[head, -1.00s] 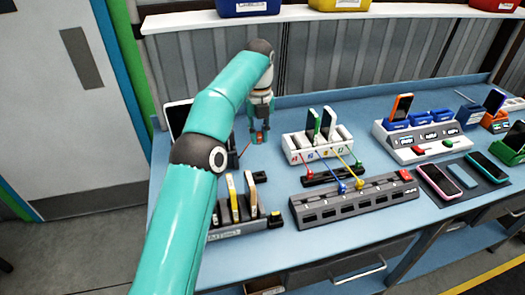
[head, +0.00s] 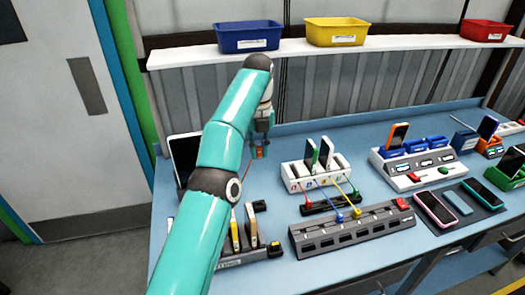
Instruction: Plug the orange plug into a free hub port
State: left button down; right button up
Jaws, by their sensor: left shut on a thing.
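The orange plug (head: 259,152) is small and hangs at the fingertips of my left gripper (head: 260,143), which is shut on it, near the back left of the blue bench. The grey hub (head: 355,229) is a long strip with a row of ports along its front and a red switch at its right end. A blue plug (head: 340,217) and a yellow plug (head: 356,212) sit at its back edge, with cables to the white dock (head: 300,184). A red plug (head: 308,208) is by the black strip behind the hub. My right gripper is out of view.
A dark rack with upright cards (head: 246,228) stands left of the hub, partly behind my left arm. A tablet (head: 186,153) leans at the back left. Phones and another white dock (head: 425,160) fill the right side. A shelf with bins (head: 335,31) runs above.

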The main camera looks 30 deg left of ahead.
aim_at(259, 156)
pick_arm(q)
jog(key=shift+r+p, duration=0.45)
jog(key=shift+r, duration=0.15)
jog(key=shift+f, duration=0.1)
dwell(0.3)
jog(key=shift+f+b, duration=2.35)
jog(key=shift+f, duration=0.55)
notch_tip(259, 156, down, 7)
jog(key=b, duration=0.4)
jog(key=shift+d+r+b, duration=0.1)
jog(key=shift+b, duration=0.2)
